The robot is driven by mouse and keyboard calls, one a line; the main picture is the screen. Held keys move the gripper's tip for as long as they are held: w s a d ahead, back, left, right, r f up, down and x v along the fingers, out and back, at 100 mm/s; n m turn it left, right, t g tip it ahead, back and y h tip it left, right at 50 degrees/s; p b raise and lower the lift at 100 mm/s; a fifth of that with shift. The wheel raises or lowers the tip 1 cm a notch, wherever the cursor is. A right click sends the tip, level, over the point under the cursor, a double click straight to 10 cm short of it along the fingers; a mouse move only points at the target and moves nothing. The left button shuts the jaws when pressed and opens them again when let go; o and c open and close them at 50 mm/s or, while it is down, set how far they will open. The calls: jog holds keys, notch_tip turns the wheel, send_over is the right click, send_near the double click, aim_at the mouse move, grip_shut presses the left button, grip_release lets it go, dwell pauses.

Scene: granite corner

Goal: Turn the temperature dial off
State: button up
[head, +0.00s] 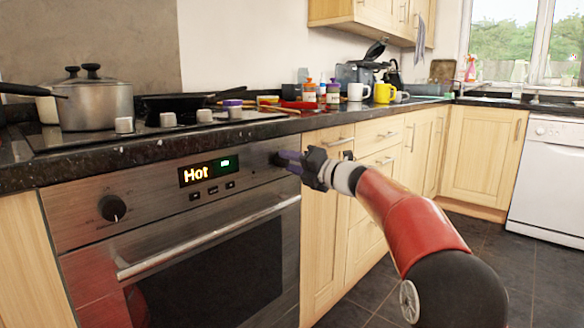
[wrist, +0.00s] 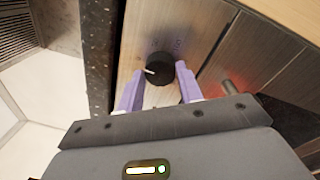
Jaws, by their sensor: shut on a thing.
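The temperature dial (wrist: 160,68) is a round black knob on the oven's steel front panel. In the wrist view its white mark points to the left of the picture, and small purple markings are printed beside it. My gripper (wrist: 158,82) has its two purple fingers on either side of the dial, shut on it. In the head view my gripper (head: 284,160) reaches the right end of the oven panel and largely hides this dial. The oven display (head: 206,172) reads "Hot", with a small green lit area at its right.
A second black dial (head: 112,208) sits at the panel's left. The oven door handle (head: 205,242) juts out below. The black worktop (head: 170,146) overhangs above, with a steel pot (head: 95,104) on the hob. Floor to the right is clear.

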jog(key=shift+f+n, duration=0.15)
jog(key=shift+n, duration=0.25)
jog(key=o, duration=1)
jog(key=v, duration=0.7)
jog(key=shift+s+d+b, duration=0.2)
jog(key=shift+d+b, duration=0.15)
jog(key=shift+d, duration=0.05)
